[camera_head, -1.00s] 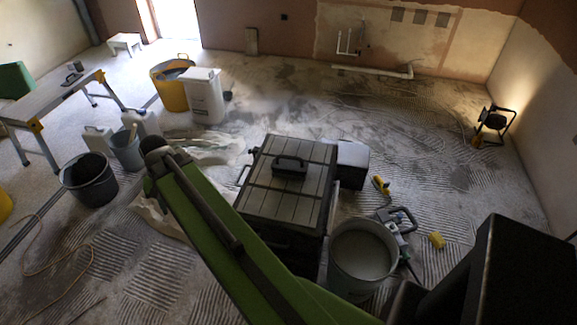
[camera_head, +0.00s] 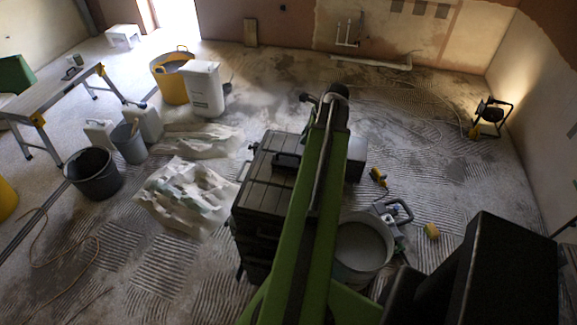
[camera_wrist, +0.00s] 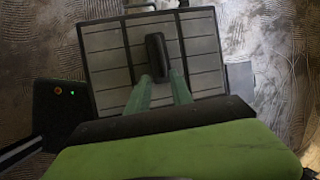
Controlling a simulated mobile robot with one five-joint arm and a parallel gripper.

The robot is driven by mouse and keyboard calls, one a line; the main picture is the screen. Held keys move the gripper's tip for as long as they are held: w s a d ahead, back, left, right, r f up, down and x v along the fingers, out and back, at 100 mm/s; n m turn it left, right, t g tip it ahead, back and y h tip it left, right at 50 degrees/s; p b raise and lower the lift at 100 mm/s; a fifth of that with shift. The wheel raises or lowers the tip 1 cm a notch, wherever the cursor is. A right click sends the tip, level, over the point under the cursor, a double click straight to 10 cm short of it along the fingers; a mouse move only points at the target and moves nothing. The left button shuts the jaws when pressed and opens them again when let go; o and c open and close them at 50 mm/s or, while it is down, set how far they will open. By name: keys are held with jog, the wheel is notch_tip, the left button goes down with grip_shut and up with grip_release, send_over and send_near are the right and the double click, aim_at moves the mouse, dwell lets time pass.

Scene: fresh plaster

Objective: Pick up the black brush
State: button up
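The black brush (camera_wrist: 156,54) is a dark, long, rounded piece on the slatted grey lid of a black box (camera_wrist: 106,62). In the head view the brush (camera_head: 286,161) shows at the left edge of my green arm, which hides part of the lid. In the wrist view my gripper (camera_wrist: 160,76) has two green fingers standing apart. Their tips appear either side of the brush's near end. Whether they touch it or are above it I cannot tell. In the head view the gripper is hidden.
A pale bucket (camera_head: 364,248) stands right of the box, beside a power tool (camera_head: 392,212) and a yellow piece (camera_head: 432,231). Crumpled sheeting (camera_head: 185,195) lies left of the box. A work lamp (camera_head: 489,117) stands far right. The floor at the back right is largely clear.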

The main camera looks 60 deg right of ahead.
aim_at(291, 155)
jog(key=b+x, duration=0.9)
jog(key=x, duration=0.2)
jog(key=shift+f, duration=0.2)
jog(key=shift+w+f+b, duration=0.1)
jog(key=shift+b, duration=0.2)
jog(key=b+x, duration=0.4)
jog(key=x, duration=0.1)
jog(key=shift+d+f+b, duration=0.15)
jog(key=shift+b, duration=0.25)
grip_shut()
jog(key=shift+r, duration=0.25)
